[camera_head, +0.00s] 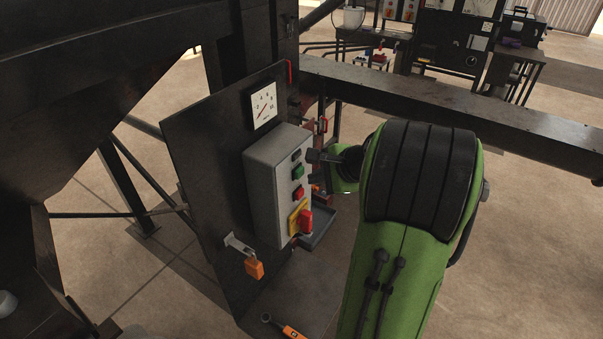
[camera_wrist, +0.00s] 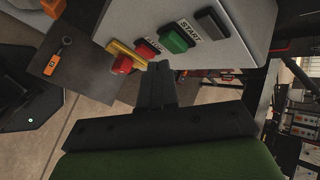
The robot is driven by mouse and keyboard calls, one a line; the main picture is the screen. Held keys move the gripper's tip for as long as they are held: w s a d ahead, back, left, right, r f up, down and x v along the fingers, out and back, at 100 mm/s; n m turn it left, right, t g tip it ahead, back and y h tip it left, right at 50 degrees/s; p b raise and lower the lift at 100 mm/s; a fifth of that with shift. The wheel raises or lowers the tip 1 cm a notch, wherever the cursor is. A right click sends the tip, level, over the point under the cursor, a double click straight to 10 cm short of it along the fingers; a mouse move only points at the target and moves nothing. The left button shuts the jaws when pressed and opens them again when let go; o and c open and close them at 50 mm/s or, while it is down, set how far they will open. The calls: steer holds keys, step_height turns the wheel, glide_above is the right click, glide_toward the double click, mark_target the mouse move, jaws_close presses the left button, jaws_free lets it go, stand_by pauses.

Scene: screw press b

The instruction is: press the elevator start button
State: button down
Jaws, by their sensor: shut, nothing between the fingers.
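The grey control box (camera_head: 272,175) is on a dark upright panel.
An orange padlock (camera_head: 254,268) hangs from a latch below left. A dark beam (camera_head: 450,100) runs behind my arm. An orange-handled tool (camera_head: 290,330) lies low in front.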

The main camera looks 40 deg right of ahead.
steer(key=shift+w, duration=0.1)
stand_by(0.3)
steer(key=shift+w+a, duration=0.15)
steer(key=shift+w, duration=0.2)
steer(key=shift+w+a+p, duration=0.15)
steer(key=shift+w+p, duration=0.25)
steer(key=shift+p, duration=0.1)
stand_by(0.6)
steer(key=shift+s, duration=0.1)
steer(key=shift+s+d, duration=0.3)
steer(key=shift+s, duration=0.45)
steer(key=s, duration=0.1)
steer(key=s+d, duration=0.1)
steer(key=s, duration=0.2)
steer(key=shift+s+d, duration=0.35)
stand_by(0.4)
